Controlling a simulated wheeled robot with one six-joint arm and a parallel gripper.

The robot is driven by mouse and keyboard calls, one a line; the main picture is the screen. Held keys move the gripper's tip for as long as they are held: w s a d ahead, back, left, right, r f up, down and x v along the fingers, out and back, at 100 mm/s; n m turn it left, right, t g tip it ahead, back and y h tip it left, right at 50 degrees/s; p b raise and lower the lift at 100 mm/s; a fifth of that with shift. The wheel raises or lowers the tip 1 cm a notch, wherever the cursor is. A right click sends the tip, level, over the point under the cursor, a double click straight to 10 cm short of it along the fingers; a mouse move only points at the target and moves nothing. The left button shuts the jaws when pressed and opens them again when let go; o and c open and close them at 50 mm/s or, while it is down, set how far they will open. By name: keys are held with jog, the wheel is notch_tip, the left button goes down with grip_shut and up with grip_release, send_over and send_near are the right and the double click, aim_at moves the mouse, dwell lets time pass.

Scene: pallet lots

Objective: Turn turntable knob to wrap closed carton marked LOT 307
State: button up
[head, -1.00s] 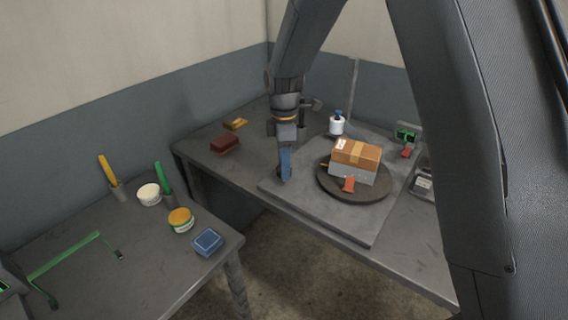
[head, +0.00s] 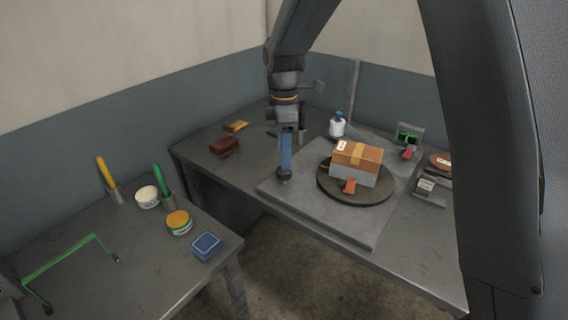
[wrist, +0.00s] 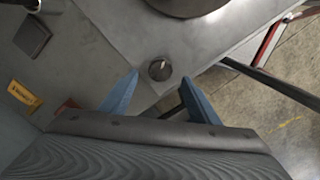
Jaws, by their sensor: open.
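A dark round knob (head: 284,174) with a pale pointer mark sits at the near left corner of the grey base plate (head: 313,206). The wrist view shows the knob (wrist: 159,70) just ahead of and between the blue fingertips. My gripper (head: 286,160) points down at the knob, open and empty; contact cannot be told. The round dark turntable (head: 350,196) carries a carton (head: 357,153), closed, with a brown top, tape and a white label too small to read. Its lower part is grey. The turntable's edge (wrist: 185,6) shows in the wrist view.
An orange-red piece (head: 349,186) is at the carton's front. A white bottle (head: 337,127) stands behind, and a device with a green display (head: 407,137) at the back right. A dark red block (head: 224,146) lies left. The side table (head: 140,265) holds several small items.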

jog(key=shift+r, duration=1.4)
